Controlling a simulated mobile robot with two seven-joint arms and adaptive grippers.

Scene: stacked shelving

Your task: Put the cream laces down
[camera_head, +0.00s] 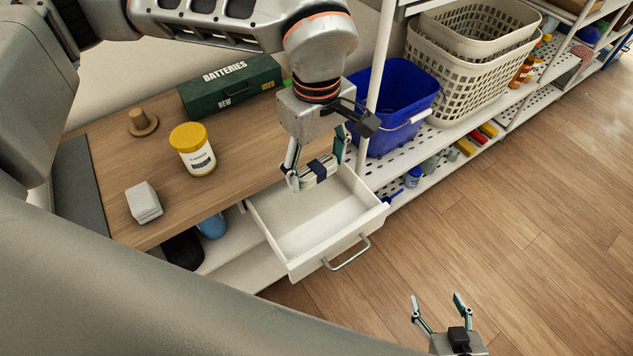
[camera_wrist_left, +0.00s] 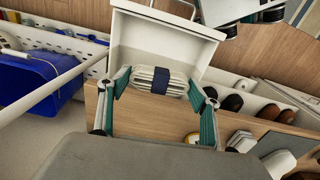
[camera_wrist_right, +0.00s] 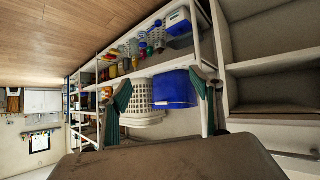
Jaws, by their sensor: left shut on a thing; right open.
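The cream laces (camera_head: 311,177) are a pale folded bundle with a dark blue band around the middle. My left gripper (camera_head: 318,170) is shut on them and holds them over the back part of the open white drawer (camera_head: 318,232). In the left wrist view the bundle (camera_wrist_left: 146,78) lies between the fingertips, with the drawer (camera_wrist_left: 165,28) behind it. Whether the bundle touches the drawer I cannot tell. My right gripper (camera_head: 440,305) is open and empty over the floor, at the bottom of the head view.
On the wooden top (camera_head: 232,172) stand a yellow-lidded jar (camera_head: 195,155), a green batteries box (camera_head: 231,86), a wooden peg (camera_head: 142,121) and a white block (camera_head: 143,203). A blue bin (camera_head: 395,105) and cream baskets (camera_head: 465,75) stand on shelving at right. The floor is clear.

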